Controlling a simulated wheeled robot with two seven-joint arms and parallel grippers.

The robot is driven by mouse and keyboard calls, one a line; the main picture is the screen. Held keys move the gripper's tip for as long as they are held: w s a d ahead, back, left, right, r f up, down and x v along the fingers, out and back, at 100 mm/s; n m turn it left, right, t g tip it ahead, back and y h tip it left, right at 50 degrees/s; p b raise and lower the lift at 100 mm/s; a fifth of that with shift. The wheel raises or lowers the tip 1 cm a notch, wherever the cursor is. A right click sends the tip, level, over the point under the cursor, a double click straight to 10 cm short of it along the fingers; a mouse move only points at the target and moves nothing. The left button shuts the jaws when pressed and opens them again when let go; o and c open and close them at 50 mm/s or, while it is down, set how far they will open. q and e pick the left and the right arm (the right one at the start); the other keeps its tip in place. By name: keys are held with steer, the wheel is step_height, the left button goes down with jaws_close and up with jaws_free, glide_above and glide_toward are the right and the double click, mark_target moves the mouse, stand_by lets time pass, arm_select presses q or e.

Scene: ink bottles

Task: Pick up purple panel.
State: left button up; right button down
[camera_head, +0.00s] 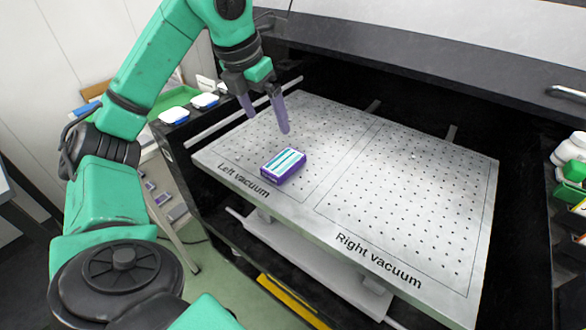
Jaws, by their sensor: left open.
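The purple panel (284,166) is a small box-like piece with a white and teal striped top and purple sides. It lies on the left half of the perforated metal plate (400,190), near the "Left vacuum" lettering. My left gripper (265,118) is open and empty, fingers pointing down, above the plate and behind the panel, apart from it. My right gripper is not in view.
The plate's right half, marked "Right vacuum", is bare. A dark machine housing (420,68) rises behind the plate. White-topped containers (174,115) stand at the left, and several bottles (572,150) stand at the right edge.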

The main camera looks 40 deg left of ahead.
mark_target(284, 161)
arm_select(q)
steer(key=b+x, duration=0.3)
steer(key=x, duration=1.1)
steer(key=shift+d+f, duration=0.15)
steer(key=shift+f, duration=0.1)
steer(key=shift+w+f, duration=0.2)
steer(key=shift+f, duration=0.1)
steer(key=c, duration=1.3)
steer(key=shift+r, duration=0.1)
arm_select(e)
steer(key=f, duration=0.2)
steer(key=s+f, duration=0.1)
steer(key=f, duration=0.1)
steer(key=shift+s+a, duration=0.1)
arm_select(q)
steer(key=shift+r, duration=0.1)
